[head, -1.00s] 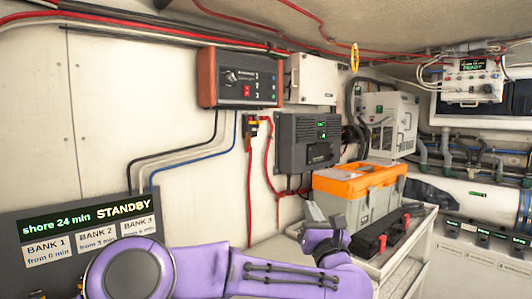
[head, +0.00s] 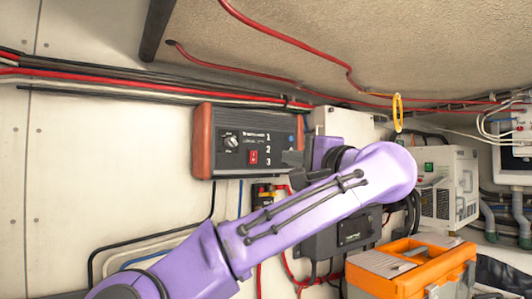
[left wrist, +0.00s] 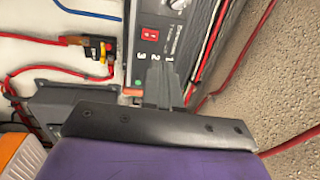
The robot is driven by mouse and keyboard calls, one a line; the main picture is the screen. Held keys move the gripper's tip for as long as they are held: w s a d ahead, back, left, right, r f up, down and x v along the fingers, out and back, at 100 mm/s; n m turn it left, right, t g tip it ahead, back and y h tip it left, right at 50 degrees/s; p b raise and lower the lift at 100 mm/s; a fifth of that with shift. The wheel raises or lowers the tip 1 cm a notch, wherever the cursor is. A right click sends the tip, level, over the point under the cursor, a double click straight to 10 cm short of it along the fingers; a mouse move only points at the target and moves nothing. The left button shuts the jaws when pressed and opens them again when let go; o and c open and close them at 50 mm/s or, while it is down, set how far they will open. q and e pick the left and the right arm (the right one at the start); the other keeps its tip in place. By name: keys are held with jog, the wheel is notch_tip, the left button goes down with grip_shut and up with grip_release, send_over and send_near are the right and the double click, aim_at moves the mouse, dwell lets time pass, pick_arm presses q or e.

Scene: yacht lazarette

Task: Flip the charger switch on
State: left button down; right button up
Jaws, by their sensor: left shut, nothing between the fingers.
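The charger (head: 228,142) is a dark box with orange-red end caps, fixed to the wall. Its face has a knob, a red rocker switch (head: 253,157) and the numbers 1, 2, 3. I cannot tell the rocker's position. My left gripper (head: 292,158) is shut and empty, just in front of the charger's right end, right of the switch. In the left wrist view the shut fingers (left wrist: 160,80) point at the charger face beside the numbers, with the red switch (left wrist: 150,35) beyond their tips. Contact cannot be told. My right gripper is not in view.
A white box (head: 345,122) is right of the charger. An orange-lidded toolbox (head: 415,262) stands lower right. Red cables (head: 290,38) and a yellow ring (head: 397,112) hang above.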

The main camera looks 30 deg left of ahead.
pick_arm(q)
jog(key=p, duration=0.3)
send_near(254, 154)
jog(key=p+x, duration=0.1)
jog(key=x, duration=0.1)
jog(key=p+x, duration=0.4)
jog(key=shift+a+r, duration=0.15)
jog(key=shift+r, duration=0.15)
jog(key=shift+w+a+f, duration=0.2)
jog(key=shift+w+a, duration=0.05)
jog(key=shift+w, duration=0.05)
